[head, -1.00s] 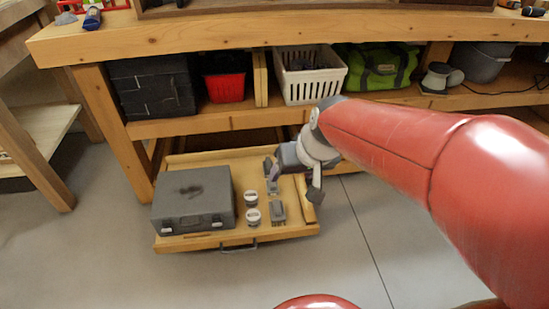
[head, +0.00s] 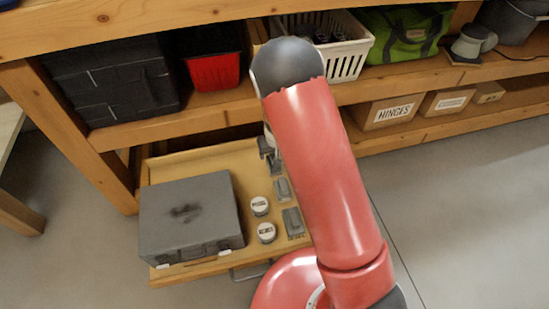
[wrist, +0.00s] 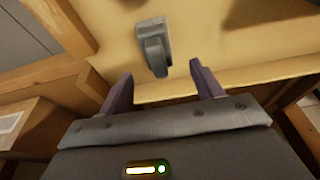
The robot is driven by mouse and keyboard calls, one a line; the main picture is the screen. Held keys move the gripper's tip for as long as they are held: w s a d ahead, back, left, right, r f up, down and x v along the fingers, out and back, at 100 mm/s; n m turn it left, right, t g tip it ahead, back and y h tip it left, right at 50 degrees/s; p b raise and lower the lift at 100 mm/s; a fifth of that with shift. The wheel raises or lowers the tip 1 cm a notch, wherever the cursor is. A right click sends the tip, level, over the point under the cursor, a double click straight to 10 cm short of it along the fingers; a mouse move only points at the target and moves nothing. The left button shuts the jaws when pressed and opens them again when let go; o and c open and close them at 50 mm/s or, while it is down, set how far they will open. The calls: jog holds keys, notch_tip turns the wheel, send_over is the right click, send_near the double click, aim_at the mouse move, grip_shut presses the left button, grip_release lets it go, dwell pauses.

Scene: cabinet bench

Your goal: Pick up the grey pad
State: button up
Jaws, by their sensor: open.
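My gripper (wrist: 160,82) is open and empty in the wrist view, its two dark fingers apart above the drawer. A small grey object (wrist: 153,46), a block with a rounded part, lies on the pale drawer floor just beyond the fingertips, nearer the left finger. In the head view small grey pieces lie in a row in the drawer: a far one (head: 265,147), a middle one (head: 282,188) and a near one (head: 293,222). I cannot tell for certain which is the grey pad. My arm hides my gripper in the head view.
The pulled-out wooden drawer (head: 165,272) also holds a large grey case (head: 190,215) and two white-lidded jars (head: 260,205). The bench shelf (head: 215,118) overhangs its back. Its side wall (wrist: 168,93) runs close to my fingers. Floor to the right is clear.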

aim_at(274, 156)
jog(key=b+x, duration=0.1)
jog(key=x, duration=0.6)
jog(key=shift+d, duration=0.2)
jog(key=shift+c, duration=0.4)
jog(key=c, duration=0.9)
jog(key=shift+r, duration=0.25)
jog(key=shift+r+p, duration=0.4)
jog(key=shift+r, duration=0.3)
jog(key=shift+w+f+b, duration=0.1)
jog(key=shift+f+b, duration=0.1)
jog(key=shift+b, duration=0.45)
